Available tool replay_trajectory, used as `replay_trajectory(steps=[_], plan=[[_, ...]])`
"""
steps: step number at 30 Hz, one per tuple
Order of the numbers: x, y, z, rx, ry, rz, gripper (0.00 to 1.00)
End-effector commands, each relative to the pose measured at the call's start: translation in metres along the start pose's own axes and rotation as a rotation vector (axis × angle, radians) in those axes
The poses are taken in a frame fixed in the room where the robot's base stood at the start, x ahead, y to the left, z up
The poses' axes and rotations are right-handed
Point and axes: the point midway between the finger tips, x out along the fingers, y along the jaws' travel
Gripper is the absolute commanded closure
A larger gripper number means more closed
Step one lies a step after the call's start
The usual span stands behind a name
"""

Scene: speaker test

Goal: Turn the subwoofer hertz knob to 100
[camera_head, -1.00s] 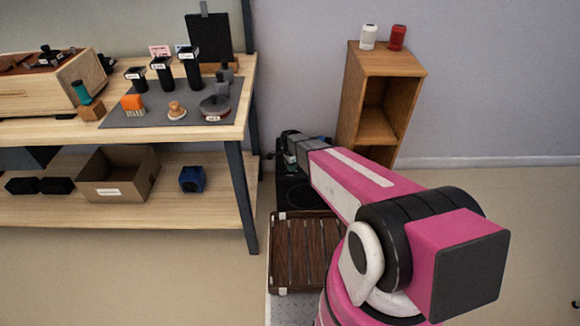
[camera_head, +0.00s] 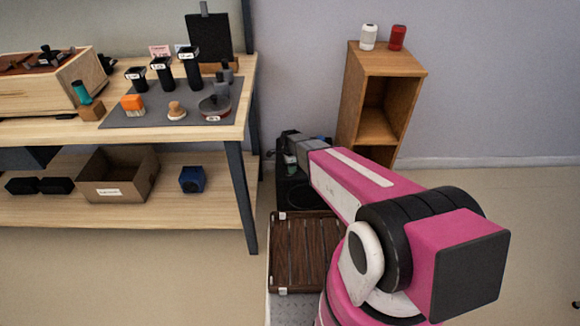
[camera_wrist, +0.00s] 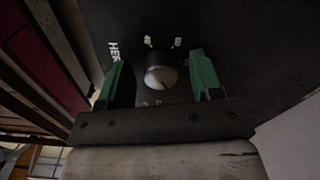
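The subwoofer (camera_head: 290,192) is a black box on the floor in the head view, partly hidden by my arm. In the wrist view its dark panel (camera_wrist: 245,55) fills much of the picture. The hertz knob (camera_wrist: 160,77) is round and dark with a pale, lit part. White letters reading "HER" show left of it, and small white marks, too small to read surely, sit above and below. My gripper (camera_wrist: 158,66) is open, with one green fingertip on each side of the knob. A gap shows on both sides. In the head view the fingertips are hard to make out.
A brown slatted crate (camera_head: 303,215) stands in front of the subwoofer. A wooden shelf unit (camera_head: 386,65) stands behind it on the right. A workbench with a dark leg (camera_head: 242,195) is close on the left.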

Motion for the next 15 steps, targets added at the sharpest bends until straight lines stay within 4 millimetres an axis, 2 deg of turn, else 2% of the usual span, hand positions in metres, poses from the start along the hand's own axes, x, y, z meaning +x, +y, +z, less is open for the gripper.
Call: replay_trajectory(steps=[9,15], plan=[[-0.003,0.0,0.0,0.0,0.0,0.0,0.42],[-0.028,0.001,0.0,0.0,0.0,-0.003,0.42]])
